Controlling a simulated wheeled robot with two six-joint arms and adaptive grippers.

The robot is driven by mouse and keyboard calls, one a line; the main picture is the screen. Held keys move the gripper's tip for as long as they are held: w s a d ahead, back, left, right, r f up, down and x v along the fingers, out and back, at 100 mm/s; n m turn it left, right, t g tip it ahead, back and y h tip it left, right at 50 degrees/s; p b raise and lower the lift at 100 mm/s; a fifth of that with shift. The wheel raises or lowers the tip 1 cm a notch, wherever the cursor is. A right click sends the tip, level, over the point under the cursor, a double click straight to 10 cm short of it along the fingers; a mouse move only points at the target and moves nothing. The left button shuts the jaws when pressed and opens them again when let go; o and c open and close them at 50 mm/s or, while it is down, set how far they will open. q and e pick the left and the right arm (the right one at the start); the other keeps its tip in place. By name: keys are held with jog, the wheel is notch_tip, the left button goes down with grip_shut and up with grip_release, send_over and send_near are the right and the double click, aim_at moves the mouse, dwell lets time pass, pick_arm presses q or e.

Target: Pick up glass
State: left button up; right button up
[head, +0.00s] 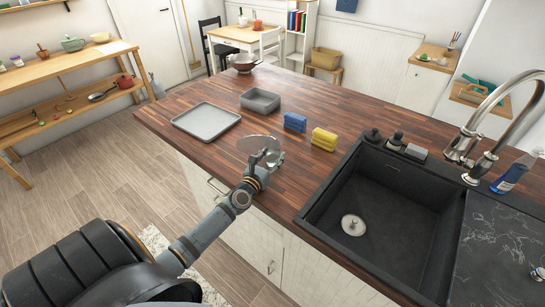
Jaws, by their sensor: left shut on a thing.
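My left gripper (270,158) reaches in from the lower left, over the front edge of the wooden counter (215,95). It is shut on the glass (252,144), a clear see-through thing with a round, pale outline at the fingertips. The fingers hide part of the glass, and its clear walls are hard to make out. I cannot tell whether it touches the counter or is held just above it. My right gripper is not in view.
A grey tray (206,121), a grey bin (260,100), a blue sponge (295,121) and a yellow sponge (324,138) lie behind the gripper. A black sink (385,215) with a tall faucet (500,115) is at right. A bowl (244,62) stands at the far end.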

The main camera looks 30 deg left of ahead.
aim_at(269, 151)
pick_arm(q)
jog(key=c, duration=0.4)
jog(key=shift+c, duration=0.2)
jog(key=shift+r, duration=0.1)
jog(key=shift+r+p, duration=0.45)
jog(key=shift+r, duration=0.05)
notch_tip(269, 151, up, 3)
jog(key=shift+s+d+f+p, duration=0.1)
jog(key=shift+p, duration=1.15)
jog(key=s+d+r+p, duration=0.6)
jog(key=d+r, duration=0.2)
jog(key=d, duration=0.1)
jog(key=shift+s+p, duration=0.15)
jog(key=shift+p, duration=0.15)
jog(key=shift+s+d+r, duration=0.25)
jog(key=shift+s+d, duration=0.15)
jog(key=shift+d, duration=0.15)
jog(key=shift+s+d+r, duration=0.25)
jog(key=shift+s+d, duration=0.15)
jog(key=shift+d, duration=0.15)
